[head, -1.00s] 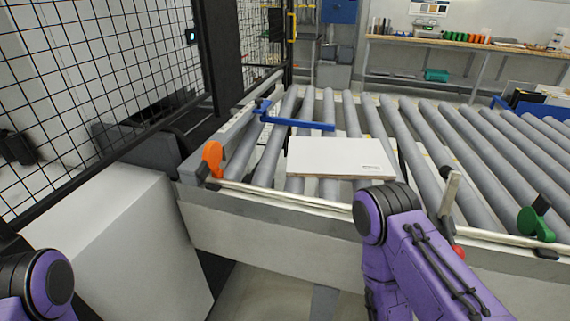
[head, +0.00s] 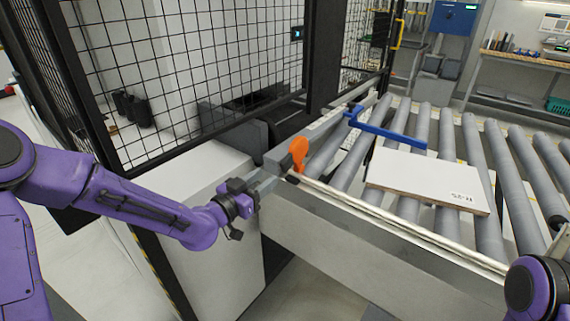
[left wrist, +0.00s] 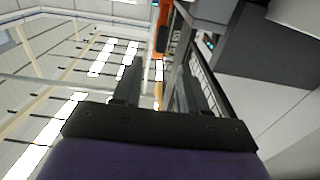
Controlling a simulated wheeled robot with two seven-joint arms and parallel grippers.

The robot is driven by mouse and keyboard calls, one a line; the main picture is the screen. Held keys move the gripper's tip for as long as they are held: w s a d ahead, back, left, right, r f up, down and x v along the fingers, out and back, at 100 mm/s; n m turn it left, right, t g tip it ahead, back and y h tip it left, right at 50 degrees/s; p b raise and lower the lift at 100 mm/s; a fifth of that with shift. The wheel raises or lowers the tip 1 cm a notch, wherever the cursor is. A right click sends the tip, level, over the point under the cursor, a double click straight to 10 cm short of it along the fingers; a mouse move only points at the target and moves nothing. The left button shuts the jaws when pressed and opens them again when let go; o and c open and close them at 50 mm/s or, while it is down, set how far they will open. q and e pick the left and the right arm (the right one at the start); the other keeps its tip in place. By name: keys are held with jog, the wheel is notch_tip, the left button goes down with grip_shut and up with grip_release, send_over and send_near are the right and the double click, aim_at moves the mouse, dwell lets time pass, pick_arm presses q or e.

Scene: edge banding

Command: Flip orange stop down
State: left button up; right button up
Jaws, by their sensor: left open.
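The orange stop (head: 298,152) stands upright at the near left corner of the roller conveyor in the head view. It also shows in the left wrist view (left wrist: 162,32), at the top between and beyond the fingers. My left gripper (head: 268,183) is open and empty, just left of and a little below the orange stop, apart from it. In the left wrist view its two fingers (left wrist: 160,85) are spread. My right gripper is out of view; only part of my right arm shows at the lower right of the head view.
A white panel (head: 425,180) lies on the rollers (head: 483,185). A blue bar (head: 388,132) crosses behind it. A pale cabinet (head: 215,240) stands below my left gripper. A black mesh fence (head: 200,75) rises behind. A metal rail (head: 400,228) runs along the conveyor's near edge.

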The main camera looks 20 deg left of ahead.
aim_at(281, 166)
pick_arm(q)
jog(key=x, duration=0.3)
jog(key=p+x, duration=0.1)
jog(key=x, duration=0.2)
jog(key=p+x, duration=0.1)
jog(key=x, duration=0.3)
jog(key=shift+f, duration=0.3)
grip_shut()
